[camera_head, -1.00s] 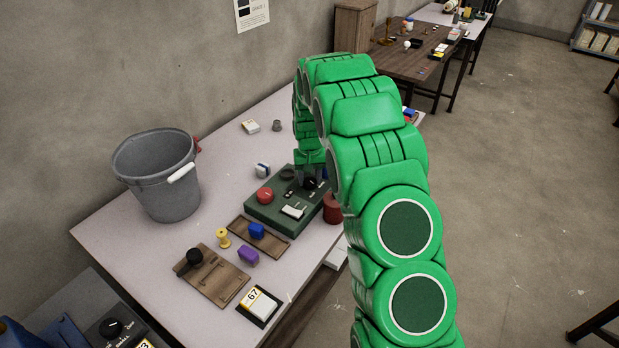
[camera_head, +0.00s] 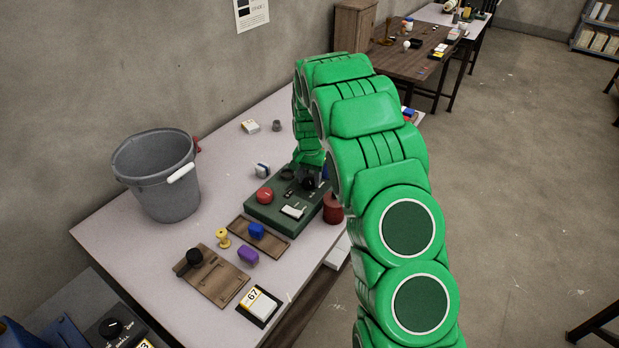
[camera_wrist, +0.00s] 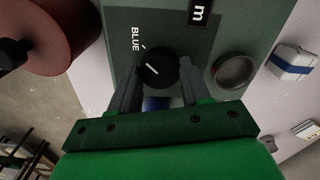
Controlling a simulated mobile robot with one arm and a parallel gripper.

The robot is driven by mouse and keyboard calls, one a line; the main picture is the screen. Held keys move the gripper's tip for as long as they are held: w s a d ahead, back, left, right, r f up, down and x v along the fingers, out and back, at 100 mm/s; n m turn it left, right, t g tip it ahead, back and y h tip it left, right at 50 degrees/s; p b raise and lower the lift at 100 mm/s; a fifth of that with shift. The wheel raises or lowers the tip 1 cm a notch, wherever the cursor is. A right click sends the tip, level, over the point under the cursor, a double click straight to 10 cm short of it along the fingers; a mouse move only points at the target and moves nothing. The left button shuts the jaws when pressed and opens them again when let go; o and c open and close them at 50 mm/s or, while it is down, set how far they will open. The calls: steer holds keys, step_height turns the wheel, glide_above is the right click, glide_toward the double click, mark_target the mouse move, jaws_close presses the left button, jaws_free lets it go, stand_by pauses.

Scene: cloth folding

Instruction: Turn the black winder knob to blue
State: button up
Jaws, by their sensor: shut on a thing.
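The black winder knob (camera_wrist: 158,68) sits on the dark green control box in the wrist view, with a short white pointer line on its face. My gripper (camera_wrist: 158,66) is shut on the knob, one finger on each side. In the head view the knob (camera_head: 308,183) is small and dark below my gripper, partly hidden by it. The pointer is too small to read there.
The green box (camera_head: 270,213) also carries a red button (camera_head: 264,195) and a white switch (camera_head: 293,211). A dark red cylinder (camera_head: 333,208) stands close at its right. A grey bucket (camera_head: 160,200) and wooden boards (camera_head: 212,281) are on the table to the left.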

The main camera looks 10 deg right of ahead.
mark_target(310, 180)
steer(key=o, duration=1.1)
step_height(310, 180, up, 7)
steer(key=shift+r, duration=0.4)
